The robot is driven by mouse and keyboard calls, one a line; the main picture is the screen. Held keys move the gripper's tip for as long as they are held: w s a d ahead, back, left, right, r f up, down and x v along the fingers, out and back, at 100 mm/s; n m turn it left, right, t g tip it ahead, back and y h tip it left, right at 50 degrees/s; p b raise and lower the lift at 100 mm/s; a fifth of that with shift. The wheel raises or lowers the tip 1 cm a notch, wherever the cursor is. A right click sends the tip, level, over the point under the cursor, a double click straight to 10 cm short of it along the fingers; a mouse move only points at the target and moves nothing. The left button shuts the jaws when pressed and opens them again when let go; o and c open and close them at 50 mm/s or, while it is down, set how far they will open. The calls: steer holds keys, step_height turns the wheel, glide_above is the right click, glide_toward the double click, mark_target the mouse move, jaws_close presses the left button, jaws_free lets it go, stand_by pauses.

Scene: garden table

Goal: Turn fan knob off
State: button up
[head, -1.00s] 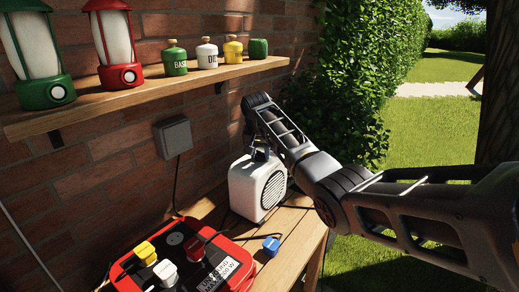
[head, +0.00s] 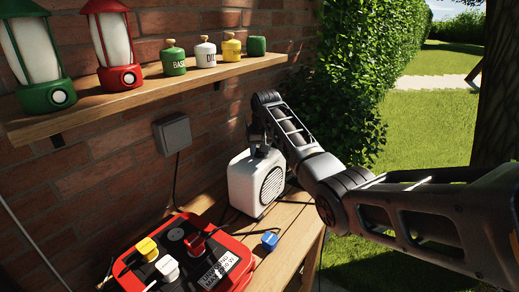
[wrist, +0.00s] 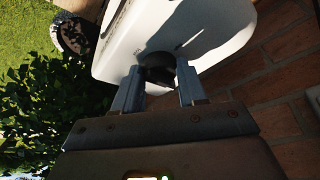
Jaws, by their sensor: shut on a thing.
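The fan (head: 262,182) is a white box with a round dark grille, standing on the wooden table. It also shows in the wrist view (wrist: 130,45), filling the top middle. The fan's dark round knob (wrist: 159,68) is on its white top face. My gripper (wrist: 160,82) is shut on the knob, with one finger at each side of it. In the head view my gripper (head: 258,146) comes down from above onto the fan's top, and the knob is hidden there. Which way the knob points cannot be told.
A red power board (head: 128,270) with yellow, white and red plugs lies at the front left. A blue plug (head: 270,240) lies on the table (head: 294,226). A wall shelf (head: 110,95) holds lanterns and bottles. A grey wall box (head: 172,135) has a hanging cable.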

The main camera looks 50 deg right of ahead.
steer(key=o, duration=1.1)
steer(key=shift+c, duration=0.2)
steer(key=b+v, duration=0.1)
steer(key=v, duration=0.6)
steer(key=shift+r, duration=0.35)
steer(key=shift+s+a, duration=0.15)
